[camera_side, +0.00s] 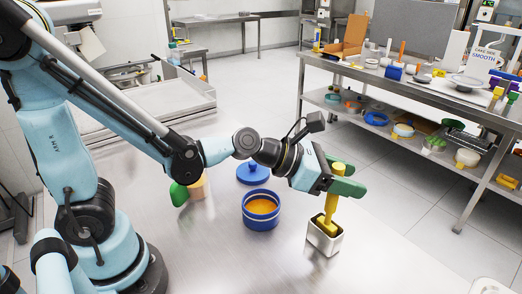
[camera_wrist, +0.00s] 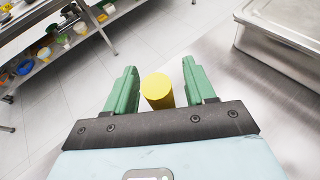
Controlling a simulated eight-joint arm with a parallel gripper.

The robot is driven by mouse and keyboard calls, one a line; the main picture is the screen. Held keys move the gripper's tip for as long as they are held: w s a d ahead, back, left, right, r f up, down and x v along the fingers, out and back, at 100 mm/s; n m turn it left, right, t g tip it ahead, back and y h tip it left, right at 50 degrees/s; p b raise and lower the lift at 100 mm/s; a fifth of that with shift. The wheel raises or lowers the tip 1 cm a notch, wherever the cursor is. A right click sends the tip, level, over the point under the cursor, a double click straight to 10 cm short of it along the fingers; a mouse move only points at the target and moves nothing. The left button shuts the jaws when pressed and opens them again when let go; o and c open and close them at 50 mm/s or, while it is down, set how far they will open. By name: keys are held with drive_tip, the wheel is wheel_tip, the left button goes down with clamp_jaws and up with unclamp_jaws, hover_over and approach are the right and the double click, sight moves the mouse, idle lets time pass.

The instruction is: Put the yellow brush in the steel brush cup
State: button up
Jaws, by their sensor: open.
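The yellow brush (camera_side: 330,207) stands nearly upright with its lower end inside the steel brush cup (camera_side: 322,243) on the steel table. The part inside the cup is hidden by the cup wall. My gripper (camera_side: 345,178) is at the handle's upper end, its green fingers on either side of it. In the wrist view the round end of the brush (camera_wrist: 157,91) shows between the two open fingers (camera_wrist: 160,73), with a gap on each side. The cup does not show in the wrist view.
A blue pot with orange contents (camera_side: 261,222) stands left of the cup, with a blue lid (camera_side: 252,174) behind it. A green object (camera_side: 179,194) stands farther left. The table right of the cup is clear. A loaded steel bench (camera_side: 400,88) stands behind.

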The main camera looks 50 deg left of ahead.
drive_tip(key=v, duration=1.2)
idle(0.5)
drive_tip(key=s+a+f+m+g+y, duration=0.1)
drive_tip(key=a+f+m+g+y, duration=0.1)
drive_tip(key=m, duration=1.2)
drive_tip(key=a+f+m+g+y, duration=0.2)
drive_tip(key=a+f+m+y, duration=0.2)
drive_tip(key=m, duration=1.1)
drive_tip(key=a+y, duration=0.1)
drive_tip(key=a, duration=0.2)
drive_tip(key=shift+s+y, duration=0.3)
drive_tip(key=shift+s, duration=0.05)
